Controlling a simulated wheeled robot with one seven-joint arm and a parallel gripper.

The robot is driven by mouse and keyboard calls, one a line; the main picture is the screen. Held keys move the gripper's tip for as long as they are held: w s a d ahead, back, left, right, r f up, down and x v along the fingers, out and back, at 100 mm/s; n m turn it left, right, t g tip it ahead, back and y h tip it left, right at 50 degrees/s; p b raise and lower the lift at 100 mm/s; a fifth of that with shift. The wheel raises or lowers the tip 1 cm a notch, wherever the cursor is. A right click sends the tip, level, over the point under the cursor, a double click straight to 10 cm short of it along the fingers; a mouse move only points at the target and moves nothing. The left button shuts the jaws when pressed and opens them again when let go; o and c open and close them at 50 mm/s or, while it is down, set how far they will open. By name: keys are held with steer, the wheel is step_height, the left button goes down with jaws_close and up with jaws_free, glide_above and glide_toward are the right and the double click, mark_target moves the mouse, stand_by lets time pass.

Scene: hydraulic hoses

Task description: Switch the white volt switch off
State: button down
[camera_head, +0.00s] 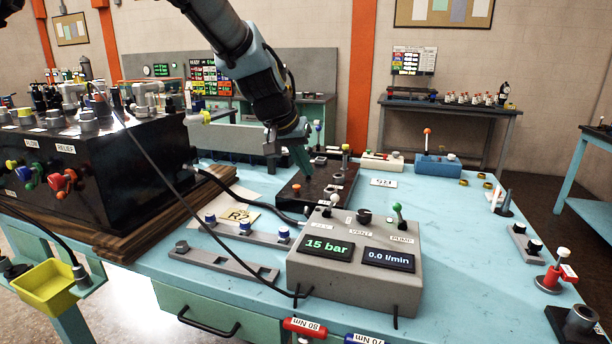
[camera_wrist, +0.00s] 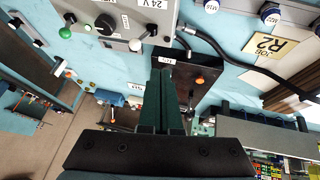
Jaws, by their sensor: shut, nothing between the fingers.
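The white-tipped volt switch (camera_head: 333,199) stands at the left of the top of a grey control box (camera_head: 340,281). In the wrist view the white tip (camera_wrist: 135,45) shows beside the "24 V" label, left of my fingertips. Its lever leans towards the box's back edge. My gripper (camera_head: 304,169) is shut and empty, with green fingers pointing down. It is above the dark block behind the grey box, apart from the switch. In the wrist view the fingers (camera_wrist: 166,58) fill the middle.
The grey box also carries a black knob (camera_head: 364,215) and a green-tipped lever (camera_head: 398,208). Its displays read 15 bar and 0.0 l/min. A dark block (camera_head: 325,196) with an orange button lies behind it. A black hose (camera_head: 230,235) crosses left. The blue table right of the box is mostly clear.

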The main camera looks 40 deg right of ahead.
steer(key=s+a+r+b, duration=0.1)
steer(key=s+a+r, duration=0.1)
steer(key=s+r, duration=0.2)
step_height(320, 180, up, 3)
steer(key=shift+s+f+b, duration=0.1)
steer(key=shift+s+b, duration=0.05)
steer(key=shift+b, duration=0.25)
